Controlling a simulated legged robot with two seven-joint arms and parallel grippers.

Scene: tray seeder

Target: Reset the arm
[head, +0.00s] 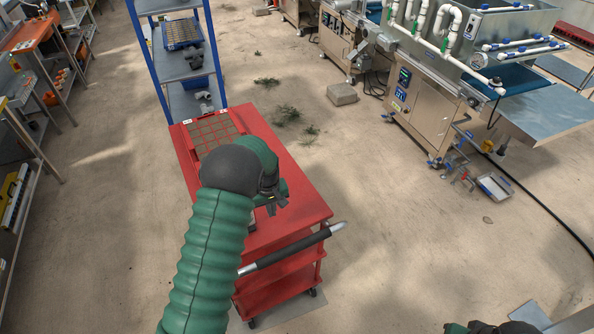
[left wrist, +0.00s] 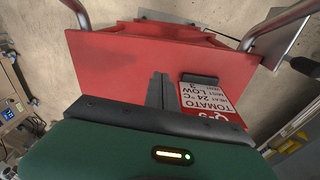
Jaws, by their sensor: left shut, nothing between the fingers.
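My left arm reaches over the red cart (head: 308,198) from the lower left in the head view. My left gripper (head: 277,203) is above the cart top, shut and empty. In the left wrist view its closed fingers (left wrist: 158,91) point over the red cart top (left wrist: 110,70). A red and white card reading TOMATO (left wrist: 207,98) lies beside the fingers, partly hidden by the gripper body. At the bottom right edge of the head view, a small dark green and black part (head: 478,328) seems to be my right gripper, mostly cut off.
A seedling tray (head: 213,129) lies on the far end of the cart. A blue shelf rack (head: 150,60) stands behind it. A black cart handle (head: 292,250) is at the near end. A steel machine (head: 430,110) stands at the right. Floor between is mostly clear.

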